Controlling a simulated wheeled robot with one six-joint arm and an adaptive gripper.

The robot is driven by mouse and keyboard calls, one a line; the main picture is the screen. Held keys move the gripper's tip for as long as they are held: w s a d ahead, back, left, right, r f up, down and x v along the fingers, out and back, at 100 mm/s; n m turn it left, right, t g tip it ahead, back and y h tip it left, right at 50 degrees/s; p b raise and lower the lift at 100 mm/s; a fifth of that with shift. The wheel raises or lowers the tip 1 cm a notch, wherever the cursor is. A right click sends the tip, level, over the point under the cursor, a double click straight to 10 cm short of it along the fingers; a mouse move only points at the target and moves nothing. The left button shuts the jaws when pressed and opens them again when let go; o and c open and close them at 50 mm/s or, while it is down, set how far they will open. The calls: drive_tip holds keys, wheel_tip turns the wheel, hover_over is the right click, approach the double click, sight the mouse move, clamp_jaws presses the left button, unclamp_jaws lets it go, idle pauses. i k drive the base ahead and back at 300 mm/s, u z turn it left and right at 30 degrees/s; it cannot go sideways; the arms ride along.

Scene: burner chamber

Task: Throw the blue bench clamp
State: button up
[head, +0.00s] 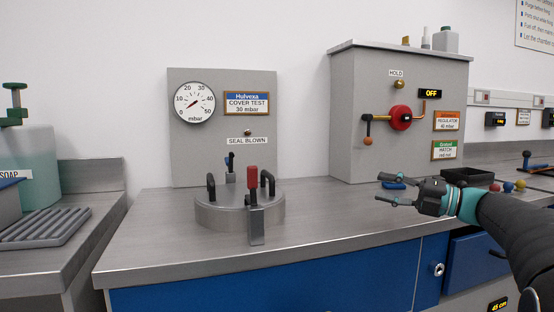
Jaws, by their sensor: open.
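A round metal cover (220,212) with black side handles sits on the steel bench. My gripper (381,188) is open and empty over the right part of the bench, pointing left, well apart from both clamps.
A panel with a gauge (194,104) stands behind the cover. A grey cabinet (372,90) with a red valve (400,118) stands behind my gripper. A dark tray (468,175) and coloured knobs lie at right. Bench between cover and gripper is clear.

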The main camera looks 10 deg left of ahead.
sight(230, 159)
drive_tip(key=u, duration=0.1)
drive_tip(key=i, duration=1.05)
drive_tip(key=u, duration=0.8)
